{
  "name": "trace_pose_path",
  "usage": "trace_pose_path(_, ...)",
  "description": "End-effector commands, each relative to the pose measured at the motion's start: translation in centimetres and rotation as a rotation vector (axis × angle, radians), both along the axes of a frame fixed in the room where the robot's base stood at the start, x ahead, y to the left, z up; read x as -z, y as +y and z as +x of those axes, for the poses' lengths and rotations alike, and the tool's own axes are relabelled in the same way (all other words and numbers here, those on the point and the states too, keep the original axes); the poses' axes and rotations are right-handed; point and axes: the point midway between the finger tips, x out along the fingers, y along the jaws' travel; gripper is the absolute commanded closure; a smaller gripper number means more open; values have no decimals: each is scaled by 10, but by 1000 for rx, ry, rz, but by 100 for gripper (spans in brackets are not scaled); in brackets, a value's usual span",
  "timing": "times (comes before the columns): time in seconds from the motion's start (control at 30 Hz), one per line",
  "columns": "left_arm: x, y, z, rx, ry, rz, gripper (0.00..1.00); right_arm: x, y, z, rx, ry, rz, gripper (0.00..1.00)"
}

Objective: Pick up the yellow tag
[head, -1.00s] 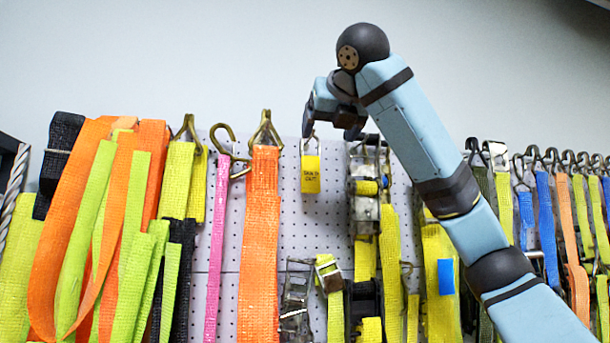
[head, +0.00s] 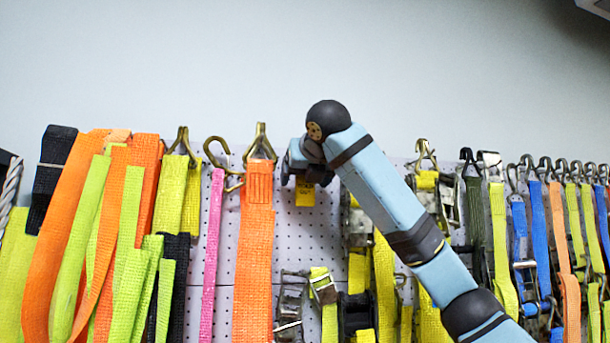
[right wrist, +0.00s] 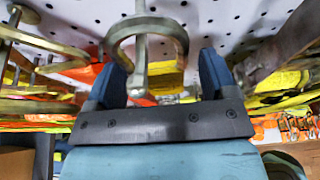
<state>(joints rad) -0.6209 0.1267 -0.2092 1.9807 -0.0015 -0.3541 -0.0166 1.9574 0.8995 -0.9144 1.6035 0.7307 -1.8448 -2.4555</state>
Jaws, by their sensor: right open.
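The yellow tag (head: 305,194) hangs against the perforated wall panel in the head view, between the wide orange strap and the yellow straps. Its upper part is hidden behind my right gripper (head: 302,178). That gripper is open and sits at the top of the tag, fingers pointing down in the picture. In the right wrist view the two dark fingers of my right gripper (right wrist: 161,78) stand apart, with a metal loop (right wrist: 142,48) in front of the gap. A yellow patch shows behind the loop, but I cannot tell if it is the tag. My left gripper is out of view.
The orange strap (head: 254,265) and a pink strap (head: 212,250) hang on hooks left of the tag. Ratchet buckles and yellow straps (head: 384,285) hang below and to the right. The perforated panel (head: 308,243) is bare just below the tag.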

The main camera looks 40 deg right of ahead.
Motion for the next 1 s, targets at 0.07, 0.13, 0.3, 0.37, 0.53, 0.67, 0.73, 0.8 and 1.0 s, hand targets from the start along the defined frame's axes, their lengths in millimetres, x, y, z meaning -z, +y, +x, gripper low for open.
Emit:
trace_pose_path(0.07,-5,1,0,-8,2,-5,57,2,-6,9,3,1,2,21)
trace_pose_path(0.13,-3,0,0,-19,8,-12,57,6,-9,14,2,1,1,21)
trace_pose_path(0.3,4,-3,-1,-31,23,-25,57,8,-10,17,2,-1,1,21)
trace_pose_path(0.37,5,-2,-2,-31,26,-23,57,8,-10,17,2,-1,1,21)
trace_pose_path(0.53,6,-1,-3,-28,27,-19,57,8,-10,17,0,0,1,49)
trace_pose_path(0.67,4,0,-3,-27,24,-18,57,8,-10,16,0,0,1,75)
trace_pose_path(0.73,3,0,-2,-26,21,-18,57,8,-10,16,0,0,1,75)
trace_pose_path(0.8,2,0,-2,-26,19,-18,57,8,-10,16,0,0,1,75)
trace_pose_path(1.0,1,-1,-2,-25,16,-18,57,6,-10,16,1,-1,2,75)
